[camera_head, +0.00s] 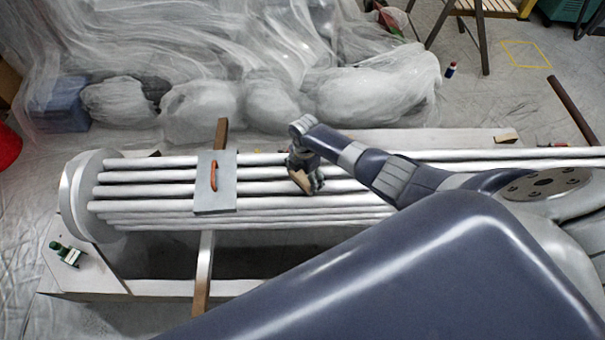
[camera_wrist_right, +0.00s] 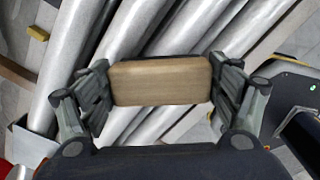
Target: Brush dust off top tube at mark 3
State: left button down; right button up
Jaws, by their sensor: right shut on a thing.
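My right gripper (camera_head: 306,182) is shut on a brush with a light wooden block (camera_wrist_right: 160,82). The block lies across between both fingers in the right wrist view; its bristles are hidden. The brush is over the bundle of long pale tubes (camera_head: 142,191), around the middle of the head view; I cannot tell whether it touches them. The tubes run from a round end plate (camera_head: 74,197) at the left towards the right. The uppermost tube in the picture (camera_head: 150,162) passes behind my gripper. I cannot make out any numbered mark. My left gripper is not in view.
A grey plate with an orange handle (camera_head: 214,176) lies across the tubes left of my gripper. A wooden bar (camera_head: 204,265) crosses under them. A small green item (camera_head: 68,254) is at the left on the frame. Plastic sheeting (camera_head: 200,50) covers bulky things behind.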

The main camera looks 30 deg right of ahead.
notch_tip(320, 180, up, 6)
jog(key=p, duration=0.5)
jog(key=shift+p, duration=0.3)
notch_tip(320, 180, up, 3)
jog(key=p, duration=0.3)
dwell(0.4)
